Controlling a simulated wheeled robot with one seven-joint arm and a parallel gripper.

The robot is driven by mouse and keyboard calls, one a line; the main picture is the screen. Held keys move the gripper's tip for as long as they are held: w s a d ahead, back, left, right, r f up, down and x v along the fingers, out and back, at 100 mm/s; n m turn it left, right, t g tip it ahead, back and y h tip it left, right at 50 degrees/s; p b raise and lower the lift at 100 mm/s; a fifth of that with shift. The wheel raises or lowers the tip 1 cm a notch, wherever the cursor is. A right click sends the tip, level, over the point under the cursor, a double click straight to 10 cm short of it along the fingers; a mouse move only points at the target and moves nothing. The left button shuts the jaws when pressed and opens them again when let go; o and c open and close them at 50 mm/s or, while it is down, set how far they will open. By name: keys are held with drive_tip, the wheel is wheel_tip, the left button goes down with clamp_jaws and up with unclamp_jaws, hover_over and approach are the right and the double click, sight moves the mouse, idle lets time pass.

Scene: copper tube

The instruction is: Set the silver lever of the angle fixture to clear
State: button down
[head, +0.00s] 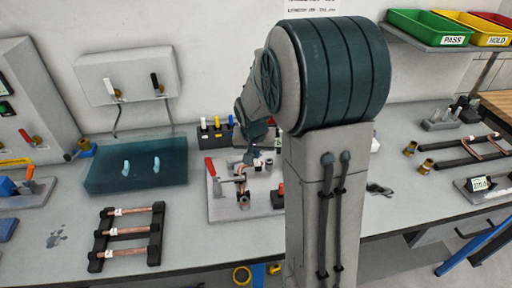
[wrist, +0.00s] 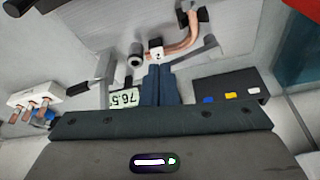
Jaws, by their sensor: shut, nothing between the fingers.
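The angle fixture's pale plate (head: 222,210) lies on the bench in the head view, left of my arm. A bent copper tube (wrist: 190,32) with a white block marked 2 (wrist: 156,52) shows in the wrist view. A grey metal bar (wrist: 197,51), possibly the silver lever, runs beside the tube; I cannot tell its setting. My gripper (wrist: 158,68) is shut and empty, its fingertips close below the white block; contact is unclear. In the head view my gripper (head: 253,156) is over the back of the fixture, partly hidden by my arm.
A digital display (wrist: 125,98) reads 76.5 upside down. A red-handled lever (head: 209,167) stands at the plate's left. A dark box with coloured tabs (wrist: 232,96) is close right of my fingers.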

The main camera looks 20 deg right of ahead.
drive_tip(key=shift+w+d+f+p, duration=0.35)
drive_tip(key=shift+w+f, duration=0.2)
drive_tip(key=shift+w, duration=0.2)
drive_tip(key=shift+w+d+f+p, duration=0.4)
drive_tip(key=shift+w+f, duration=0.2)
drive_tip(key=shift+w, duration=0.1)
drive_tip(key=shift+w+d+f+p, duration=0.35)
drive_tip(key=shift+w+f, duration=0.2)
drive_tip(key=shift+w, duration=0.2)
